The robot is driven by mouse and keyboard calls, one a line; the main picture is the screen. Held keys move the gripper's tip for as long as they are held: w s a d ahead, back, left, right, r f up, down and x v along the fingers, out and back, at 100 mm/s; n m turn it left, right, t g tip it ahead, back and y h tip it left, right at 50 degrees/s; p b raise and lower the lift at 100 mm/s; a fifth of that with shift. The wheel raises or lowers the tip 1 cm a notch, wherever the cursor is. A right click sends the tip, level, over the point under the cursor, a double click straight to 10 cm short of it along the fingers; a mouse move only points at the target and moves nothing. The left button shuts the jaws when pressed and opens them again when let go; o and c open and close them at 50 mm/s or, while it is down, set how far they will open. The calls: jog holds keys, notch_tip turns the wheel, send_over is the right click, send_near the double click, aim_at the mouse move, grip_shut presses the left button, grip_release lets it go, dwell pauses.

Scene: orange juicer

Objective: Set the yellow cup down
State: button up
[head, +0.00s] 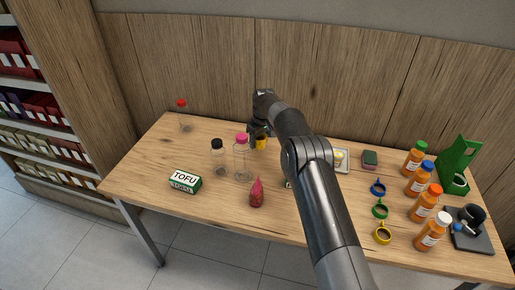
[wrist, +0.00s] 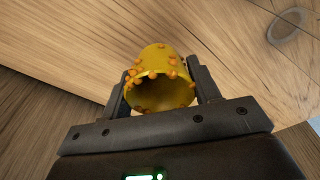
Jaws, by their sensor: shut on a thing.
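The yellow cup (wrist: 162,92) sits between the two fingers of my gripper (wrist: 158,95) in the wrist view. The fingers are shut on it from both sides. Its open mouth faces the wrist camera, and orange bits cling to its rim and wall. In the head view a small part of the yellow cup (head: 261,143) shows beside my gripper (head: 260,133), over the back of the wooden table (head: 215,200). My arm hides much of that area. I cannot tell whether the cup touches the table.
A clear bottle with a pink cap (head: 242,160) and one with a black cap (head: 219,158) stand just left of my gripper. A red-capped bottle (head: 184,117) stands farther left. Several orange bottles (head: 424,203) stand right.

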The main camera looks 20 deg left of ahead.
aim_at(257, 147)
jog(key=shift+a+f, duration=0.3)
jog(key=shift+a, duration=0.1)
jog(key=shift+f, duration=1.95)
jog(key=shift+f, duration=0.15)
jog(key=o, duration=1)
jog(key=r, duration=0.4)
jog(key=d+r, duration=0.1)
jog(key=r, duration=0.7)
jog(key=shift+s+d+r, duration=0.15)
jog(key=shift+s+r, duration=0.05)
jog(key=shift+s, duration=0.2)
